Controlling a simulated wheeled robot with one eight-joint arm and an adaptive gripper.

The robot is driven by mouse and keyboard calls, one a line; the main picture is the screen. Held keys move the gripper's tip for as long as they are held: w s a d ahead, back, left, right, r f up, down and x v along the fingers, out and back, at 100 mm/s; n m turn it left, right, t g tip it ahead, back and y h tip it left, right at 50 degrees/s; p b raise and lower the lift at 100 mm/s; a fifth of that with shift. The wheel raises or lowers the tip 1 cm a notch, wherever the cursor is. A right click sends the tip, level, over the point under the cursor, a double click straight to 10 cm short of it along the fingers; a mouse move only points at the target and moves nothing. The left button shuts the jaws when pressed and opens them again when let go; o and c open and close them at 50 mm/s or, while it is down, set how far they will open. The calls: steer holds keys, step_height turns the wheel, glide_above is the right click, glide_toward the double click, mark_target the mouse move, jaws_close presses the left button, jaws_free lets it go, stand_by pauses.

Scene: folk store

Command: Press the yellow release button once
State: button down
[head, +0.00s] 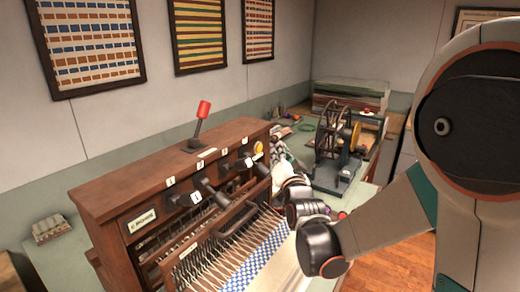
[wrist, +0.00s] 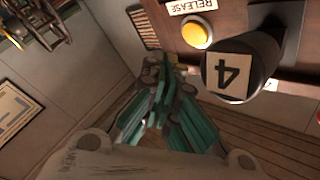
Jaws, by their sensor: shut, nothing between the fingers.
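The round yellow release button (head: 258,149) is on the front of the wooden loom cabinet (head: 130,180), near its right end. In the wrist view the yellow button (wrist: 196,31) sits beside a white RELEASE label (wrist: 193,7) and is fully visible. My gripper (wrist: 168,72) has its teal fingers together, with nothing between them. Its tips lie below and a little left of the button in the wrist view and appear apart from it. In the head view my gripper (head: 278,146) is just right of the button, partly hidden by my wrist.
A dark handle marked 4 (wrist: 230,77) juts out close to the button. Several more dark handles (head: 190,198) line the cabinet front, above warp threads and blue-white cloth (head: 262,255). A red-tipped lever (head: 203,110) stands on top. A spoked wheel device (head: 335,150) stands behind right.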

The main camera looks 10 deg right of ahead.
mark_target(260, 149)
steer(key=shift+w+a, duration=0.85)
steer(key=shift+a, duration=0.05)
steer(key=shift+w, duration=0.1)
stand_by(0.9)
steer(key=shift+w+a, duration=0.15)
steer(key=shift+a, duration=0.1)
steer(key=shift+w+a+r+b, duration=0.1)
steer(key=shift+w+a+b, duration=0.2)
steer(key=shift+w+a, duration=0.15)
stand_by(1.6)
steer(key=shift+s+d+f, duration=0.2)
steer(key=shift+s+f, duration=0.15)
steer(key=shift+s, duration=0.15)
steer(key=shift+d, duration=0.15)
